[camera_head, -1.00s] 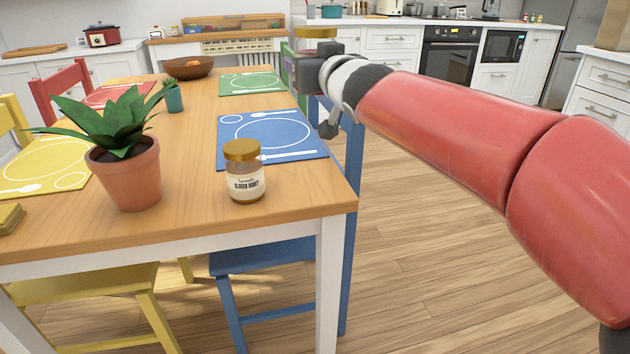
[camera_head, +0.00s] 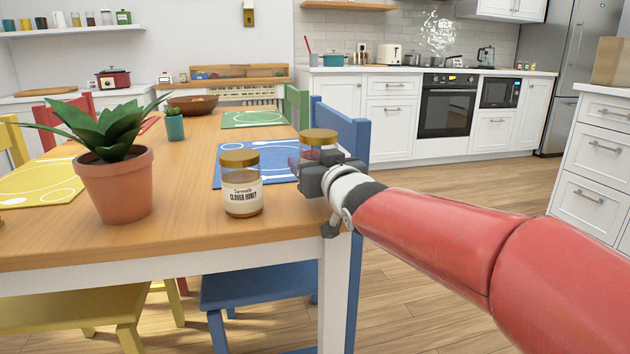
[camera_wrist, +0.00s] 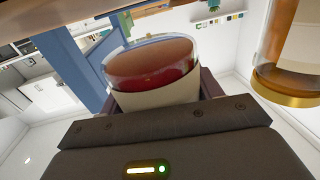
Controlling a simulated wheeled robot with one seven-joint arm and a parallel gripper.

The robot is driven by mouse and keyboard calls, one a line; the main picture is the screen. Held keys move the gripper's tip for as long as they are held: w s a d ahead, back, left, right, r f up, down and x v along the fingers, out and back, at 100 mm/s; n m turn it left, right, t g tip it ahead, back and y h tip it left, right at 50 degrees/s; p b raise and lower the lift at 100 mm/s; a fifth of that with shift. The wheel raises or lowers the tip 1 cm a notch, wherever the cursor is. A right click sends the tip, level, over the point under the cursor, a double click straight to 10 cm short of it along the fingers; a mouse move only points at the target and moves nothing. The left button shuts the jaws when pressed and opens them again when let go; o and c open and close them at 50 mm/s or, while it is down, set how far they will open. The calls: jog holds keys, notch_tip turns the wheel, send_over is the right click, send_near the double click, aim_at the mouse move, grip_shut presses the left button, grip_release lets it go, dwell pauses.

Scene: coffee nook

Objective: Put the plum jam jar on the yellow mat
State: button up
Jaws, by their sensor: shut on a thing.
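My gripper (camera_head: 312,172) is shut on a jar with a gold lid (camera_head: 318,137), near the table's right corner, in front of the blue chair back. In the wrist view the held jar (camera_wrist: 152,68) shows dark red contents and a pale label; its wording is not readable, but the colour fits plum jam. In the head view the gripper hides its lower part. The yellow mat (camera_head: 42,186), with a white plate and cutlery print, lies at the table's left side, partly behind the potted plant and apart from the gripper.
A clover honey jar (camera_head: 242,192) stands just left of my gripper and shows in the wrist view (camera_wrist: 296,55). A large potted plant (camera_head: 115,185) stands between it and the yellow mat. A blue mat (camera_head: 230,176), green mat (camera_head: 255,119), small plant (camera_head: 174,127) and bowl (camera_head: 197,105) lie farther back.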

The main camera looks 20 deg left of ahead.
jog(key=shift+f, duration=1.15)
jog(key=shift+f+b, duration=0.25)
jog(key=shift+b, duration=0.1)
jog(key=o, duration=1.3)
jog(key=shift+d, duration=0.1)
